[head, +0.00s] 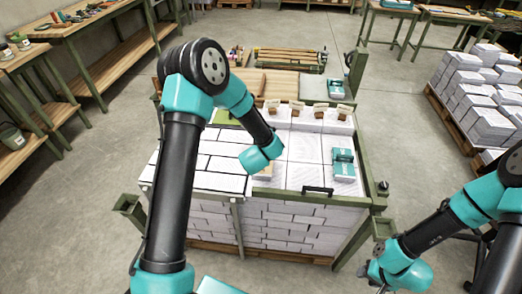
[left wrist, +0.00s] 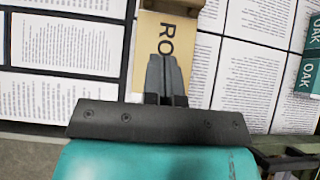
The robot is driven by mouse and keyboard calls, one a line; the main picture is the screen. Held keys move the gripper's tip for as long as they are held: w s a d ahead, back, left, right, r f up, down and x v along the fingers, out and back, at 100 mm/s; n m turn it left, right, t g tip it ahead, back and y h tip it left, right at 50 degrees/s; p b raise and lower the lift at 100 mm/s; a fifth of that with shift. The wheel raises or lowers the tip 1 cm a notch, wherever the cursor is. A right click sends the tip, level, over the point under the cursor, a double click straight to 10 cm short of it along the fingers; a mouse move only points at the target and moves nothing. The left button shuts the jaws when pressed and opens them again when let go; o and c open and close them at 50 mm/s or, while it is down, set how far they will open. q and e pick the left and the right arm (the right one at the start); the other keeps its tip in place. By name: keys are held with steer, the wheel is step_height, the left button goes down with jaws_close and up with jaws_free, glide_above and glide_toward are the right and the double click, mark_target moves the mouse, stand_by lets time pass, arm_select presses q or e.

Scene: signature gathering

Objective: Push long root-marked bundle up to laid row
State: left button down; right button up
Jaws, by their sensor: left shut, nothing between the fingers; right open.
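The root-marked bundle (left wrist: 150,50) is tan, with dark letters "RO" showing in the left wrist view; my fingers cover the rest of the word. In the head view only a tan piece (head: 264,172) of it shows beside my left wrist. My left gripper (left wrist: 168,62) is shut and empty over the bundle's face; I cannot tell whether it touches. In the head view its fingers are hidden behind the teal wrist. White printed bundles (head: 305,147) lie in rows on the stack. My right gripper (head: 373,272) is open, low at the right front, away from the stack.
Teal OAK-marked packs (head: 343,163) lie on the stack's right side and show in the left wrist view (left wrist: 308,72). A dark handle (head: 318,190) is at the front edge. Green posts (head: 130,208) frame the stack. A pallet of white bundles (head: 485,90) stands right.

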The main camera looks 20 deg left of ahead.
arm_select(q)
steer(key=x, duration=0.3)
steer(key=w, duration=0.1)
steer(key=w+a, duration=0.1)
steer(key=w, duration=0.1)
steer(key=shift+w+f, duration=0.1)
steer(key=shift+f, duration=0.15)
steer(key=shift+w, duration=0.6)
steer(key=shift+a, duration=0.15)
